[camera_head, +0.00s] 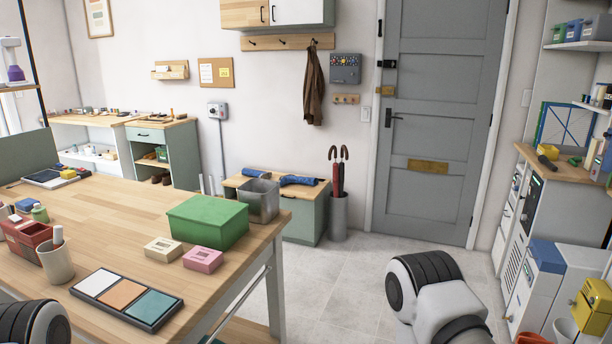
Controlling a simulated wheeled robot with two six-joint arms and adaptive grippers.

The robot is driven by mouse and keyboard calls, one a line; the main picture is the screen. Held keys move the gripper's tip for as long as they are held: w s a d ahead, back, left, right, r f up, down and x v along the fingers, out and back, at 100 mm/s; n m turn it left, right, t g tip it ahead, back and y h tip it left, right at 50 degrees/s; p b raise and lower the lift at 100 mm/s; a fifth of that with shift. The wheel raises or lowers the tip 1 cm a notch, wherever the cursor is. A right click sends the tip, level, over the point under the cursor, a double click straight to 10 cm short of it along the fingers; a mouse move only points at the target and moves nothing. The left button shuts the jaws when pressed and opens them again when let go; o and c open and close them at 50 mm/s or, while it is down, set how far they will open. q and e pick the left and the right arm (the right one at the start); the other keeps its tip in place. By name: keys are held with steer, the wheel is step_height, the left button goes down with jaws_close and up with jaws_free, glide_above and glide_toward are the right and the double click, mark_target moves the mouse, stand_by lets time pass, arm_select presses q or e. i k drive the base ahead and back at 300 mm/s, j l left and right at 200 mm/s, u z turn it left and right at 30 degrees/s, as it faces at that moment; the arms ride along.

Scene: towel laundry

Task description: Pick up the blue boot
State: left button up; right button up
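A blue boot-like shape (299,180) lies on its side on top of a low green bench with a wooden top (305,215) against the back wall. A second blue shape (252,173) lies at the left on the same bench, partly hidden behind a grey bin. I cannot tell at this size which is the blue boot, or whether they are a pair. Parts of both my arms show at the bottom edge, at the left and right of centre. Neither gripper's fingers show.
A wooden table (130,215) fills the left front, with a green box (207,222), the grey bin (259,200) and trays on it. An umbrella stand (338,217) stands right of the bench, before a grey door (440,120).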

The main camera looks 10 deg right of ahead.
mark_target(246, 171)
steer(key=i+l+z, duration=0.35)
steer(key=i, duration=0.15)
steer(key=i+l+z, duration=0.25)
steer(key=i+z, duration=0.15)
steer(key=i, duration=0.15)
steer(key=i+z, duration=0.35)
steer(key=i, duration=0.2)
steer(key=i+u, duration=0.1)
steer(key=i, duration=0.45)
steer(key=i+l+u, duration=0.1)
steer(key=i, duration=0.5)
steer(key=i+l+u, duration=0.1)
steer(key=i, duration=0.45)
steer(key=i+l+u, duration=0.1)
steer(key=i+l, duration=0.15)
steer(key=i, duration=0.3)
steer(key=i+j+u, duration=0.2)
steer(key=i+u, duration=0.3)
steer(key=i+j+u, duration=0.1)
steer(key=i+u, duration=0.35)
steer(key=i+l+u, duration=0.1)
steer(key=i+u, duration=0.2)
steer(key=u, duration=0.2)
steer(key=i+j, duration=0.35)
steer(key=i+j+u, duration=0.1)
steer(key=i+j, duration=0.3)
steer(key=i, duration=0.2)
